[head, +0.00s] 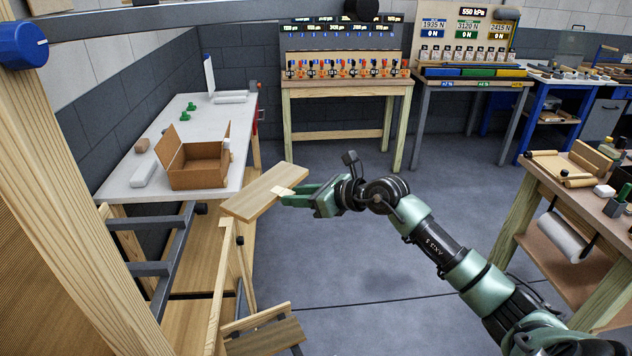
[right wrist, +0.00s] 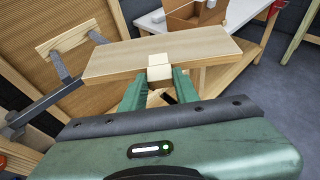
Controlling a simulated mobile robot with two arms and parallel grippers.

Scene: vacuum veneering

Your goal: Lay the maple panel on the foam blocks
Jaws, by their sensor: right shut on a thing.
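A flat light-brown wood panel (head: 255,199), which looks like the maple panel, is in my right gripper (head: 287,194), held in the air by its near long edge. In the right wrist view the panel (right wrist: 115,62) stretches out to both sides of the gripper (right wrist: 159,74), with a pale cream pad or block at the fingertips. The panel is in front of the white-topped table and above a wooden rack. I cannot make out for sure which things are the foam blocks. My left gripper is not in view.
The white table (head: 118,182) holds an open cardboard box (head: 197,178), a white block (head: 143,174) and green pieces. Grey metal bars and a wooden post stand at the left. A wooden bench (head: 345,88) stands at the back. The floor in the middle is clear.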

